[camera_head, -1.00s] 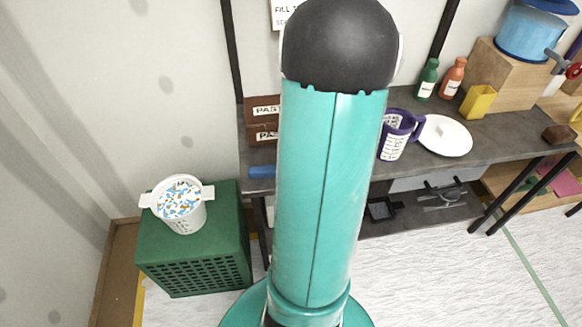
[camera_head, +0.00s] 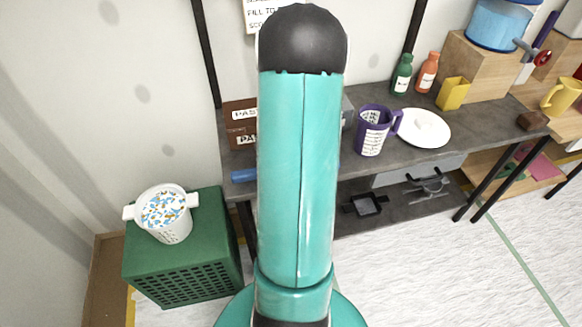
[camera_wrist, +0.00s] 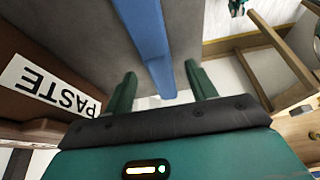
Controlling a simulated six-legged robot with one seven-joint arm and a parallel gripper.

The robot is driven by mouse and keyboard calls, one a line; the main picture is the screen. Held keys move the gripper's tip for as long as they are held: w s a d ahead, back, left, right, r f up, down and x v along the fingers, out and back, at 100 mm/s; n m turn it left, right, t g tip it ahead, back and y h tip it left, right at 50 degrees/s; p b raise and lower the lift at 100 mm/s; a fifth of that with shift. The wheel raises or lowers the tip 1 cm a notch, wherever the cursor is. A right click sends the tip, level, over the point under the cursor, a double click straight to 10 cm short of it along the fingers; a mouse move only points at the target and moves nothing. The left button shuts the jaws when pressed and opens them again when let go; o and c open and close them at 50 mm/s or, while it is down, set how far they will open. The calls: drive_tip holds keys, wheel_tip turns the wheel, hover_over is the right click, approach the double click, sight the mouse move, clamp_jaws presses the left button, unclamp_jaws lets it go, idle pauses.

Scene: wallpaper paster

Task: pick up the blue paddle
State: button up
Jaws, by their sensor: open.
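The blue paddle shows as a small blue end (camera_head: 244,175) at the left front edge of the grey table in the head view; my arm hides the rest. In the wrist view the blue paddle (camera_wrist: 148,40) is a long blue bar running from the top edge down toward my gripper. My gripper (camera_wrist: 162,85) is open, with one green finger on each side of the bar's near end. I cannot tell whether that end is fully between the fingers. The gripper is hidden behind my arm in the head view.
Brown boxes labelled PASTE (camera_head: 240,122) stand by the paddle and at left in the wrist view (camera_wrist: 45,85). A purple measuring jug (camera_head: 372,130) and white plate (camera_head: 424,130) are right on the grey table (camera_head: 415,160). A white bucket (camera_head: 165,215) sits on a green crate (camera_head: 190,280).

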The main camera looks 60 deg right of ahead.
drive_tip(key=shift+x, duration=1.1)
drive_tip(key=shift+c, duration=0.5)
drive_tip(key=c, duration=1)
drive_tip(key=shift+o, duration=0.2)
drive_tip(key=shift+r, duration=0.1)
